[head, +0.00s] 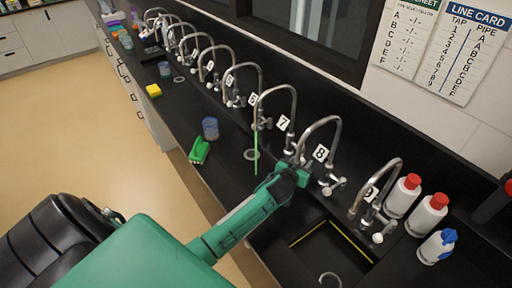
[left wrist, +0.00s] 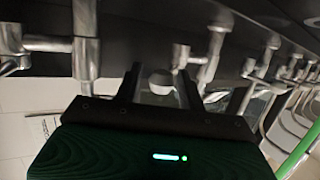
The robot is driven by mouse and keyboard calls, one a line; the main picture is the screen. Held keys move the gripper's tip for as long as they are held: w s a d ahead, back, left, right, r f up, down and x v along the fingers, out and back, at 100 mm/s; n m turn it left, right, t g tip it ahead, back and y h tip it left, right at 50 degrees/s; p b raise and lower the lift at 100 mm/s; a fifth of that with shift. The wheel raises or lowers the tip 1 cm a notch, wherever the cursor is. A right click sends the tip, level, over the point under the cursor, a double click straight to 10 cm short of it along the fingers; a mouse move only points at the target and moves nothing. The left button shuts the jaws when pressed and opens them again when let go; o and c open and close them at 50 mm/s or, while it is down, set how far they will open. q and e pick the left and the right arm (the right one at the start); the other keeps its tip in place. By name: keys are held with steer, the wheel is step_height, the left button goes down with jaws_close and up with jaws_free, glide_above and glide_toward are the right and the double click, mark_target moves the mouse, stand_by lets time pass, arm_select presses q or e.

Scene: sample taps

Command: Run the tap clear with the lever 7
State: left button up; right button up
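Tap 7 (head: 292,100) is a chrome gooseneck with a "7" label (head: 283,122) beside it. My right gripper is not in view.
Tap 8 (head: 337,128) stands close to the right of my left gripper. A sink (head: 330,250), tap 9 (head: 385,170) and red-capped bottles (head: 404,194) are further right. A blue cup (head: 210,128) and green brush (head: 199,150) lie left. The counter's front strip is mostly clear.

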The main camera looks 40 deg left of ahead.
arm_select(q)
steer(key=shift+s+a, duration=0.1)
steer(key=p+v, duration=0.3)
steer(key=v, duration=0.4)
steer(key=shift+p, duration=0.3)
